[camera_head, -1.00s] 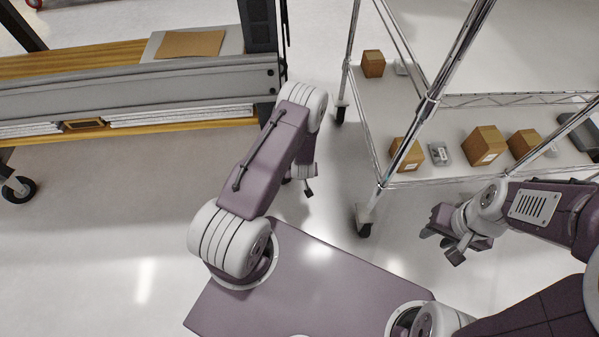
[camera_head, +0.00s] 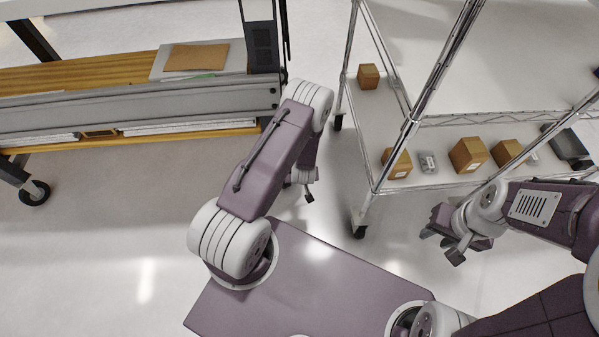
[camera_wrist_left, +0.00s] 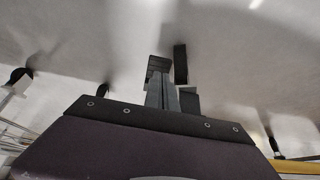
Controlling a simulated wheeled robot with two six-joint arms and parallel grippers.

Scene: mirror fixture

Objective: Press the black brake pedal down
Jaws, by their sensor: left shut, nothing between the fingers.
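I cannot make out a black brake pedal for certain in either view. Dark casters stand under the wire shelf, one at its near corner (camera_head: 360,231) and one farther back (camera_head: 338,122). Another black caster (camera_head: 34,193) is under the bench at left. My left gripper (camera_head: 306,190) points down over the floor between bench and shelf, partly hidden by my forearm. In the left wrist view my left gripper (camera_wrist_left: 168,68) is shut and empty above bare floor. My right gripper (camera_head: 442,246) is open and empty, in front of the shelf.
The wire shelf (camera_head: 450,185) holds several cardboard boxes (camera_head: 467,155) and stands at right. A bench (camera_head: 130,100) with a wooden top and grey beam stands at left. Pale floor (camera_head: 100,240) lies open at lower left, and a narrow strip is free between bench and shelf.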

